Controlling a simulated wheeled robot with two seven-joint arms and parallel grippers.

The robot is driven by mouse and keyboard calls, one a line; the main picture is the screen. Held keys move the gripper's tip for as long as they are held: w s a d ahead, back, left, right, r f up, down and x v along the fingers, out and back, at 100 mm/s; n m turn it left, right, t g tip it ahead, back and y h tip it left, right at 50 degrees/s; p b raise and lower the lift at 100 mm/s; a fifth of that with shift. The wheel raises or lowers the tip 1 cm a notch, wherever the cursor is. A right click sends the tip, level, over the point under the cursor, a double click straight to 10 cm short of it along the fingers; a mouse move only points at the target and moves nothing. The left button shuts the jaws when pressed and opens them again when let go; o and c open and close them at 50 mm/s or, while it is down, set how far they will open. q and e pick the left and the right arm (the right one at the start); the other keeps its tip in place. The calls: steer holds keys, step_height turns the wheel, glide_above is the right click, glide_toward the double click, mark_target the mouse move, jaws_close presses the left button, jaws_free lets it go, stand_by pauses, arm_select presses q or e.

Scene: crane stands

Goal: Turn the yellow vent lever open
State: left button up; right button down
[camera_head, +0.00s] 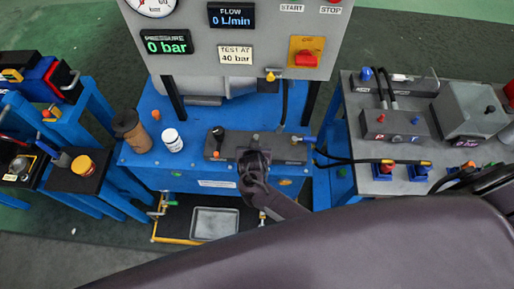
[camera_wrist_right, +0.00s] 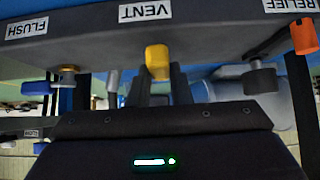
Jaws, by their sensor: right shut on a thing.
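The yellow vent lever (camera_wrist_right: 157,60) shows in the right wrist view, under the white VENT label (camera_wrist_right: 145,11). It points down from the grey panel edge, between the dark fingers of my right gripper (camera_wrist_right: 160,88). The fingers are shut on it. In the head view my right gripper (camera_head: 254,163) is at the front of the blue bench's dark block (camera_head: 228,146), and it hides the lever there. My left gripper is in neither view.
A white jar (camera_head: 172,141) and brown bottle (camera_head: 131,130) stand on the bench (camera_head: 150,100). The pressure display (camera_head: 166,43) reads 0 bar.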

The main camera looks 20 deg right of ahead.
stand_by(0.5)
steer(key=c, duration=1.3)
jaws_free()
steer(key=shift+w, duration=0.1)
steer(key=shift+v, duration=3.9)
steer(key=s+d+f+n+g+y+b, duration=0.1)
steer(key=s+d+f+n+g, duration=0.2)
steer(key=s+f, duration=0.95)
steer(key=s+d+f+n+g+y+b, duration=0.1)
steer(key=s+d+f+n+g, duration=0.3)
steer(key=s+f, duration=0.8)
steer(key=shift+y, duration=0.7)
steer(key=s+d+f, duration=0.1)
steer(key=s+f, duration=0.2)
steer(key=s+d+f, duration=0.1)
steer(key=s+f, duration=0.2)
steer(key=s, duration=0.1)
steer(key=s+d+f, duration=0.1)
steer(key=s+f, duration=0.2)
steer(key=s, duration=0.1)
steer(key=shift+s, duration=0.25)
